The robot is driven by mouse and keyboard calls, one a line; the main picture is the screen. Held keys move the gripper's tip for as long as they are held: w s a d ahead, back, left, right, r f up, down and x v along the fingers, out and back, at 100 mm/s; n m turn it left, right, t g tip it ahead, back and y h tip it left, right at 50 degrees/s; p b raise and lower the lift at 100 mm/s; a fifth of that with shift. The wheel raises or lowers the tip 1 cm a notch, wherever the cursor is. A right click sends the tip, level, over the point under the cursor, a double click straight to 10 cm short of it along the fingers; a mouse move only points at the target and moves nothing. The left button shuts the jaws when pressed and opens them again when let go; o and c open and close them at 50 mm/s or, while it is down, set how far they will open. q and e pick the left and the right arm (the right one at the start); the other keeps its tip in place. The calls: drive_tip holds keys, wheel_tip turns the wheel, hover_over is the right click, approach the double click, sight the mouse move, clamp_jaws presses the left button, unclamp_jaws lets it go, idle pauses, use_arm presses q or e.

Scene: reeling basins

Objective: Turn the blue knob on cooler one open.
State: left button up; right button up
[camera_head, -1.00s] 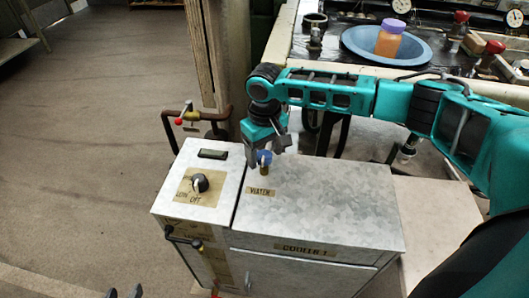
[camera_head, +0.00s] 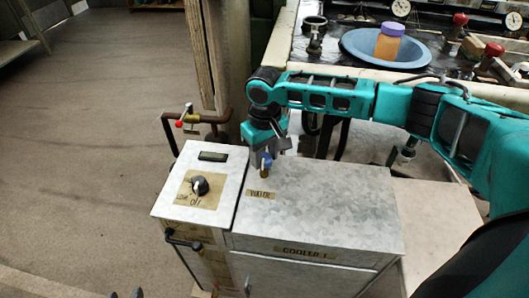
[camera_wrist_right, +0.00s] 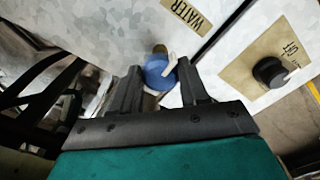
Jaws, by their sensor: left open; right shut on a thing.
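Cooler one (camera_head: 330,215) is a grey metal box labelled COOLER 1. Its blue knob (camera_head: 266,160) sits on a short brass stem at the back left of the top, behind the WATER label (camera_head: 262,194). My right gripper (camera_head: 268,153) reaches down from behind and is shut on the blue knob. In the right wrist view the blue knob (camera_wrist_right: 157,72), with a pale pointer on it, sits between the two dark fingers (camera_wrist_right: 160,85). Only the dark fingertips of my open left gripper (camera_head: 125,294) show at the bottom edge.
A white control box (camera_head: 205,165) with a black dial (camera_head: 200,185) adjoins the cooler on the left. Brown pipes with a red-tipped valve (camera_head: 181,123) stand behind it. A blue basin (camera_head: 355,45) holding an orange jar (camera_head: 388,42) is at the back. The floor at left is clear.

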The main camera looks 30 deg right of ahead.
drive_tip(key=n+p, duration=0.1)
drive_tip(key=p, duration=0.5)
drive_tip(key=shift+r+n, duration=0.4)
drive_tip(key=shift+n+p, duration=0.3)
drive_tip(key=shift+p, duration=0.5)
drive_tip(key=n+p, duration=0.2)
drive_tip(key=shift+f+p, duration=0.15)
drive_tip(key=shift+p, duration=0.25)
drive_tip(key=shift+f+n+p, duration=0.15)
drive_tip(key=shift+n+p, duration=0.25)
drive_tip(key=shift+n, duration=0.6)
drive_tip(key=n+p, duration=0.1)
drive_tip(key=n, duration=0.3)
drive_tip(key=shift+w+n, duration=0.1)
drive_tip(key=shift+n, duration=0.2)
drive_tip(key=n+p, duration=0.1)
drive_tip(key=n, duration=0.2)
drive_tip(key=shift+f, duration=0.1)
use_arm(q)
wheel_tip(320, 180, up, 9)
drive_tip(key=s+a+y, duration=0.1)
drive_tip(key=a, duration=0.2)
drive_tip(key=shift+s+r, duration=0.2)
use_arm(e)
drive_tip(key=shift+n, duration=1.9)
use_arm(q)
drive_tip(key=shift+d, duration=0.1)
use_arm(e)
drive_tip(key=o, duration=1.1)
drive_tip(key=shift+c, duration=0.2)
